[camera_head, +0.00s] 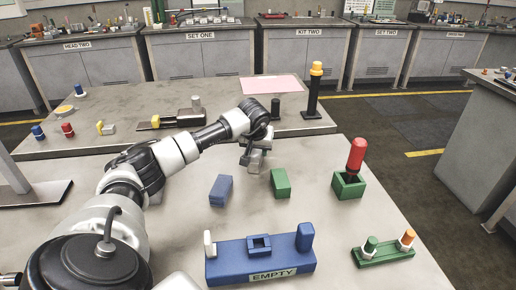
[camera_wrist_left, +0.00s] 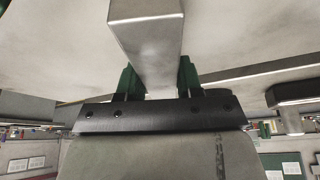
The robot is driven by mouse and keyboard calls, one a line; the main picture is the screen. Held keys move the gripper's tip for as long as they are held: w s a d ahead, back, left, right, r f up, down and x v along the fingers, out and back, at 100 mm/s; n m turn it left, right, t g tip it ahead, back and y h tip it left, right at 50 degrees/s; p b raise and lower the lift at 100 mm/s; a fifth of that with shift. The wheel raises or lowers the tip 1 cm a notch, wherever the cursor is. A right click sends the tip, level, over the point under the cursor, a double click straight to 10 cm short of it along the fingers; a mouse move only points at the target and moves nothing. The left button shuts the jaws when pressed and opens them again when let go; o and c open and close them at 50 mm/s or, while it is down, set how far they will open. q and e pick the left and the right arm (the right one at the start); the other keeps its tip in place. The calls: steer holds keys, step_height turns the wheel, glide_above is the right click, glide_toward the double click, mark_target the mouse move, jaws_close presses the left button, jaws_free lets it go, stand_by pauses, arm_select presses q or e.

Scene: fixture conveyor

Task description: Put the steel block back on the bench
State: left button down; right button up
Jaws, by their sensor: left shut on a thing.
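The steel block (camera_head: 255,161) is a plain grey metal bar. My left gripper (camera_head: 247,147) is shut on it, above the middle of the bench (camera_head: 310,165). In the left wrist view the block (camera_wrist_left: 147,35) sits between the two green-padded fingers (camera_wrist_left: 158,80) and sticks out beyond them. I cannot tell whether its lower end touches the bench or hangs just above it. My right gripper is not in view.
A blue block (camera_head: 221,191) and a green block (camera_head: 281,183) stand close in front of the gripper. A green holder (camera_head: 348,188) with a red peg is to the right. A blue fixture marked EMPTY (camera_head: 232,269) and a green rack (camera_head: 384,258) are nearer.

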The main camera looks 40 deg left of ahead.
arm_select(q)
steer(key=c, duration=0.6)
jaws_free()
steer(key=shift+f, duration=0.1)
steer(key=shift+c, duration=0.2)
